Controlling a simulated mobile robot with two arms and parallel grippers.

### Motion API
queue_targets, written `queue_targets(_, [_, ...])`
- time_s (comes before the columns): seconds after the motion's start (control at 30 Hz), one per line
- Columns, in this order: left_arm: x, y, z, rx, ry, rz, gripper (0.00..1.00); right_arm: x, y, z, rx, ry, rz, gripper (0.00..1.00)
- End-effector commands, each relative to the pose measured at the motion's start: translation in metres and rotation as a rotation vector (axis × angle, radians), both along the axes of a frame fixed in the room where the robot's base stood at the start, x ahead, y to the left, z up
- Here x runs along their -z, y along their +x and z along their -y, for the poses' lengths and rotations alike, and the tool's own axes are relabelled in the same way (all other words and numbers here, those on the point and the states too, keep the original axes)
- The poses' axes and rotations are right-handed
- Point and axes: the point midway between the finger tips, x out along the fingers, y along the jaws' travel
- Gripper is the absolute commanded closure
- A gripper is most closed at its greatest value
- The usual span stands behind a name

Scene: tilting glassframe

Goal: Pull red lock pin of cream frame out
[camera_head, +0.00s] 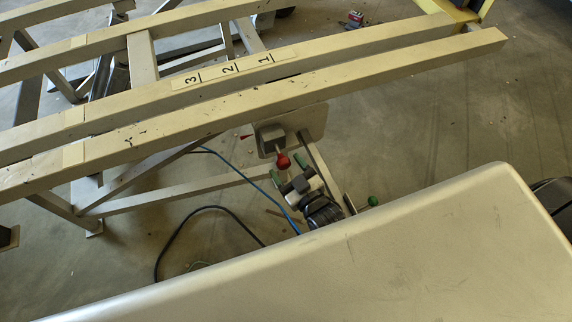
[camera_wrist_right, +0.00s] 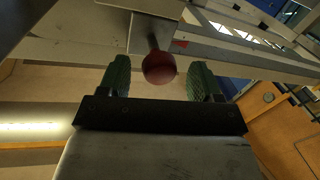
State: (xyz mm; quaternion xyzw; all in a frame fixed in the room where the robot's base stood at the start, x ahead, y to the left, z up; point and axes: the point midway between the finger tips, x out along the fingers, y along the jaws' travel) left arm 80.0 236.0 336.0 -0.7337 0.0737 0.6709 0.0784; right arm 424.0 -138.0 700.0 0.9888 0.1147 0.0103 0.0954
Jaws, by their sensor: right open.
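The red lock pin (camera_head: 283,161) has a round red knob and sticks out of a grey block on a plate under the cream frame (camera_head: 130,128). In the right wrist view the red knob (camera_wrist_right: 159,67) lies between the tips of two green fingers, with a gap on each side. My right gripper (camera_head: 288,173) is open below the knob, its green fingers either side of it. The same gripper (camera_wrist_right: 159,80) shows from behind in the right wrist view. My left gripper is not in view.
Cream beams marked 1, 2, 3 (camera_head: 228,68) run above the gripper. A slanted brace (camera_head: 140,168) and a low rail (camera_head: 180,193) stand to its left. A second green-knobbed part (camera_head: 372,201) is at right. Open floor (camera_head: 450,110) lies further right.

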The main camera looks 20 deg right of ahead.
Motion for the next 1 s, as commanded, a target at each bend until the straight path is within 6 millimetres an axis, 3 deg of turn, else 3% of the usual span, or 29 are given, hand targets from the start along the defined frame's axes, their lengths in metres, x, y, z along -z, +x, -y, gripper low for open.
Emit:
queue_targets(0.3, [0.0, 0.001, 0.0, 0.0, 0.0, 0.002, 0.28, 0.001, -0.062, 0.014, 0.0, -0.001, -0.004, 0.36])
queue_targets(0.5, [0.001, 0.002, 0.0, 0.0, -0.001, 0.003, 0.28, 0.001, -0.089, 0.021, -0.001, -0.001, -0.002, 0.36])
queue_targets(1.0, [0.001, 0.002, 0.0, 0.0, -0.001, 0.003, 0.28, 0.0, -0.097, 0.023, 0.0, -0.001, 0.0, 0.36])
